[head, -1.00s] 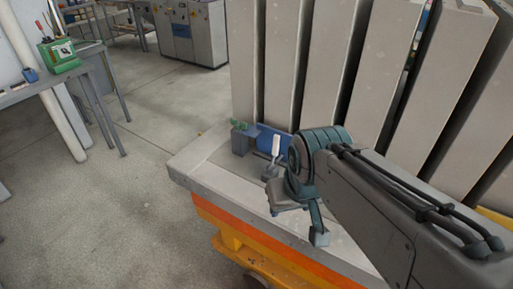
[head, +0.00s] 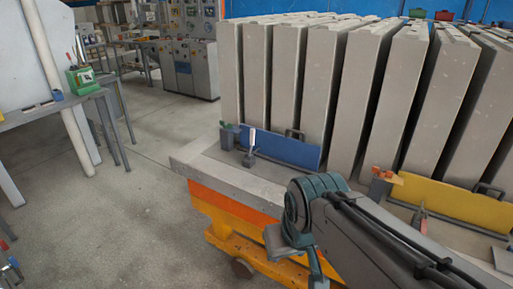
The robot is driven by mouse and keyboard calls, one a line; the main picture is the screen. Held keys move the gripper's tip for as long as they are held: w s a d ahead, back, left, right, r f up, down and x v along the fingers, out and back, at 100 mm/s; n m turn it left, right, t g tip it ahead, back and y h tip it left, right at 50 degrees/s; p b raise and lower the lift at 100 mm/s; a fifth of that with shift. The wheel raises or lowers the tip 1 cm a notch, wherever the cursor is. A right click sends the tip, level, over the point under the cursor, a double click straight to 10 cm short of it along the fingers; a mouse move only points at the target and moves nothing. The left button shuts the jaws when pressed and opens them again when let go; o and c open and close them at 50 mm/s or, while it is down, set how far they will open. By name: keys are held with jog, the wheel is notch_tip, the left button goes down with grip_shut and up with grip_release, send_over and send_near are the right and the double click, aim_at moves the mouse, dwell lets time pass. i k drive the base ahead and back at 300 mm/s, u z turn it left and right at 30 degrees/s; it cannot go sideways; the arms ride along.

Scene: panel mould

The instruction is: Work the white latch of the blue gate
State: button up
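The blue gate (head: 291,150) is a low panel with a dark handle, standing across the foot of the grey slabs. The white latch (head: 252,140) is an upright, slightly tilted lever on a dark base, in front of the gate's left end. My gripper (head: 296,268) hangs in the lower middle of the head view, nearer to me than the latch and apart from it. Its two fingers look spread with nothing between them, though the wrist hides part of it.
A grey post with a green top (head: 229,136) stands left of the latch. A yellow gate (head: 455,201) with a red lever (head: 423,217) is at the right. Tall slabs (head: 345,85) fill the back.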

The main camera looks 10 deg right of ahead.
aim_at(252, 130)
jog(key=u, duration=0.65)
jog(key=i, duration=1.6)
jog(key=z, duration=0.9)
jog(key=i, duration=0.6)
jog(key=z, duration=0.65)
